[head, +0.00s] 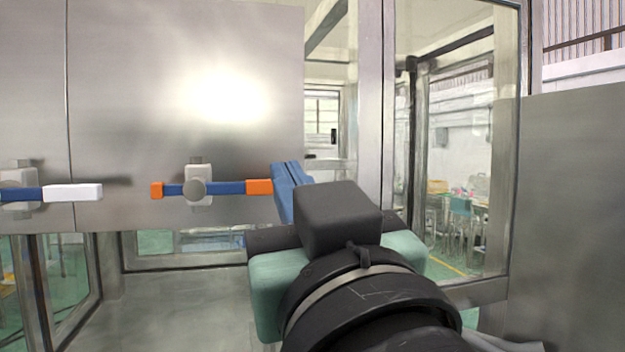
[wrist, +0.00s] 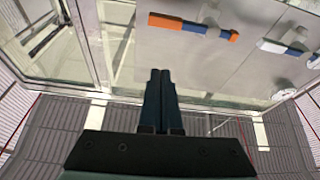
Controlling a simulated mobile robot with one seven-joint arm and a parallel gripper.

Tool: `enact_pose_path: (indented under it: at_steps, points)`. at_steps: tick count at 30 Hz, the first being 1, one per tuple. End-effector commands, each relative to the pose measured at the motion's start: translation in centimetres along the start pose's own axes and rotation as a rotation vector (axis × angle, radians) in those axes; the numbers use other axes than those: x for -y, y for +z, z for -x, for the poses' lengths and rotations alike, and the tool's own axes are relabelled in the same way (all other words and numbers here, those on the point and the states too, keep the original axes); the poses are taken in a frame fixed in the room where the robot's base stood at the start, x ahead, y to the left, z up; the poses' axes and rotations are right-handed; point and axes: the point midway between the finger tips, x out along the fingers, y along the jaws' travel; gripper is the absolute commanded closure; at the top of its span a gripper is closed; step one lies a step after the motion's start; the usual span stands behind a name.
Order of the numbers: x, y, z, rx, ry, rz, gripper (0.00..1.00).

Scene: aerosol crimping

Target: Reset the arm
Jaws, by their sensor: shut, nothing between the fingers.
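My gripper (head: 283,178) is at the right of centre in the head view, in front of the steel panel. Its two blue fingers lie together in the wrist view (wrist: 160,76), with nothing between them. The fingertips are close to the orange end of a blue valve handle (head: 226,187) in the head view. In the wrist view this handle (wrist: 190,25) is above and to the right of the fingertips, apart from them. The dark gripper body hides part of the scene behind it.
The steel panel (head: 180,90) carries the blue-and-orange handle and a second blue handle with a white end (head: 73,192) at the left. A metal-framed window (head: 465,150) stands on the right, beside a grey panel (head: 570,210). A steel surface (head: 180,305) lies below.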

Motion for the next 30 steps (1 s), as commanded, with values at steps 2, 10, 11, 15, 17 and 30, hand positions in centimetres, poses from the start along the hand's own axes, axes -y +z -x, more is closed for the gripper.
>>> enact_pose_path:
  at_steps: [2, 10, 11, 15, 17, 30]
  points:
    - [0.0, 0.0, 0.0, 0.0, 0.0, 0.0, 1.0]
    - [-0.5, -0.7, 0.3, -0.089, 0.066, -0.006, 1.0]
    - [-0.6, -1.1, 0.5, -0.122, 0.089, -0.005, 1.0]
    - [-1.0, -2.8, 2.1, -0.282, 0.192, 0.02, 1.0]
    - [-1.1, -3.5, 2.9, -0.342, 0.225, 0.037, 1.0]
    - [-0.8, -5.1, 4.8, -0.462, 0.282, 0.083, 1.0]
